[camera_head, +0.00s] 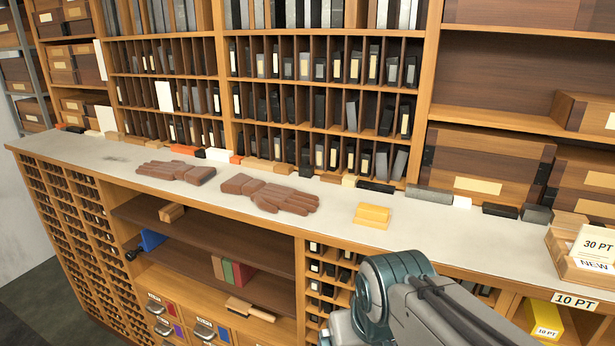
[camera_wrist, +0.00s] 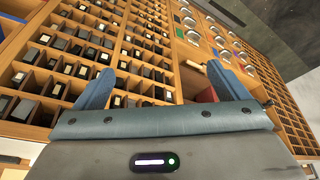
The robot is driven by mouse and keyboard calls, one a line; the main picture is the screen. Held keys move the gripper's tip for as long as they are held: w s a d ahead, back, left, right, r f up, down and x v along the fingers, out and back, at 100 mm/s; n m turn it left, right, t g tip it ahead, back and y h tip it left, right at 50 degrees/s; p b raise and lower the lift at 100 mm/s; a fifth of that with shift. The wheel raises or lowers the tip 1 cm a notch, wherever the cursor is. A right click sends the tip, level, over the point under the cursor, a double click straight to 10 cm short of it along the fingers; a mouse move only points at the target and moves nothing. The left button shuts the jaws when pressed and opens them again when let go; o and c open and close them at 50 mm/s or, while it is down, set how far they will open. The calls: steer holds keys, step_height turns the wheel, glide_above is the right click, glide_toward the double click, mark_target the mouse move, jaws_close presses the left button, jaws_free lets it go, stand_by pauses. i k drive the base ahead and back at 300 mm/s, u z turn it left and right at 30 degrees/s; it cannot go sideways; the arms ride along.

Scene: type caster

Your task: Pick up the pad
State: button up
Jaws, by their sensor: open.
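A small yellow pad-like block (camera_head: 372,215) lies flat on the pale counter (camera_head: 440,228), near its front edge, in the head view. My arm is in the lower right of the head view, in front of the counter, and its fingertips are not visible there. In the wrist view my gripper (camera_wrist: 160,68) has its two blue fingers wide apart with nothing between them. The wrist view faces small wooden compartments, and the yellow block does not show there.
Two brown gloves (camera_head: 177,171) (camera_head: 270,193) lie left of the yellow block. Dark and wooden blocks line the back of the counter below the cubbyhole shelves (camera_head: 320,90). Bare counter surrounds the yellow block.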

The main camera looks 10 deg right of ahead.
mark_target(372, 217)
steer(key=u, duration=1.55)
steer(key=i, duration=0.75)
steer(key=z, duration=2.7)
